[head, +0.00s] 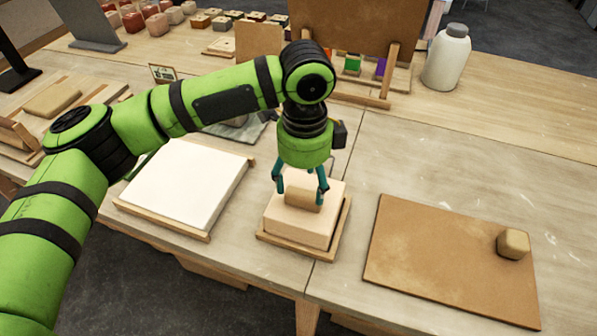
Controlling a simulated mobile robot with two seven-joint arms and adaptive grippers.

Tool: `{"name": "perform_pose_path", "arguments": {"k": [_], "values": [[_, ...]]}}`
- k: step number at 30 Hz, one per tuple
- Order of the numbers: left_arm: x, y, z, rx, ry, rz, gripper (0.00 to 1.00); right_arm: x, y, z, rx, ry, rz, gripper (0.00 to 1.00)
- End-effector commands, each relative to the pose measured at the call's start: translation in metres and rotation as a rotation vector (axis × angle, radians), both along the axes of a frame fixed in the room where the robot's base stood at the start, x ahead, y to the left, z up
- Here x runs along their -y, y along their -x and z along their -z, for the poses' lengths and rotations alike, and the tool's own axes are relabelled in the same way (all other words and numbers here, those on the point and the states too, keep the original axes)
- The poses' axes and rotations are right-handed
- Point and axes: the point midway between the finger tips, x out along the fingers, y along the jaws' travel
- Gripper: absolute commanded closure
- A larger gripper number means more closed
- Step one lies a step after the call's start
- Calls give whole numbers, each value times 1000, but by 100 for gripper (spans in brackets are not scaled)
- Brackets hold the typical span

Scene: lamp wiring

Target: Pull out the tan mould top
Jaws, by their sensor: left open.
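The tan mould top (301,199) is a small brown block seated on top of a pale, blocky mould (299,222). The mould rests on a wooden tray (291,249) near the table's front edge. My left gripper (301,194) points down over the mould top, with its teal fingers spread to either side of it. The fingers are open; I cannot tell whether they touch the block. My right gripper is not in view.
A white slab on a wooden board (188,188) lies left of the mould. A brown board (448,258) with a small tan block (513,244) lies to the right. A white bottle (447,58) and an upright panel (362,24) stand behind. The table right of the mould is partly clear.

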Motion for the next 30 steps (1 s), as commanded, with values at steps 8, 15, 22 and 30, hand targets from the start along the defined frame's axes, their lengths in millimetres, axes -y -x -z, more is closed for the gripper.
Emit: {"name": "perform_pose_path", "arguments": {"k": [8, 15, 22, 30], "values": [[-1, 1, 38, -2, -2, 3, 31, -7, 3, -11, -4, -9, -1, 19], [-1, 1, 52, 0, 0, 4, 31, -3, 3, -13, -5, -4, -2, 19], [-1, 0, 52, 0, 0, 4, 43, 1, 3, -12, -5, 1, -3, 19], [-1, 1, 52, 0, 0, 4, 68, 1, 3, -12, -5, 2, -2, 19]]}}
